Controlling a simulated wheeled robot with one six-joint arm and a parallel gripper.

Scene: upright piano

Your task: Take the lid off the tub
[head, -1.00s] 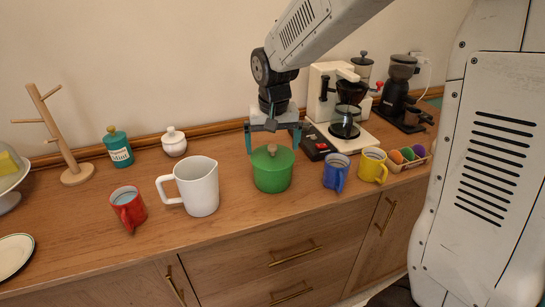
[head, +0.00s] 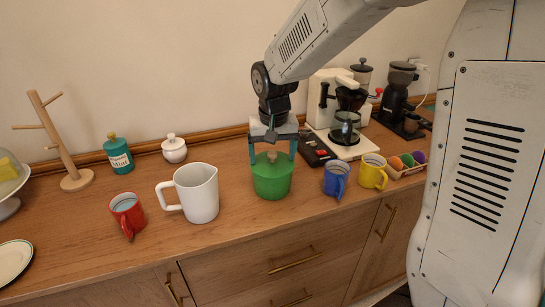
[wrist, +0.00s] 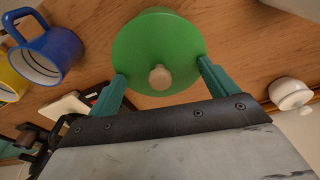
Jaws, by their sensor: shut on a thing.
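The green tub (head: 272,186) stands upright on the wooden sideboard, with its round green lid (wrist: 150,35) on top. The lid has a pale wooden knob (wrist: 160,78), which also shows between the fingers in the head view (head: 271,156). My gripper (head: 272,162) points down over the tub, its teal fingers on opposite sides of the lid. In the wrist view my gripper (wrist: 160,72) has a fingertip against each side of the green rim, shut on the lid. The lid's seam with the tub is hard to make out.
A white pitcher (head: 198,194) stands left of the tub, with a red mug (head: 127,212) beyond it. A blue mug (head: 335,181) and yellow mug (head: 372,172) stand to the right. A coffee maker (head: 338,110) and dark box (head: 313,150) are behind right.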

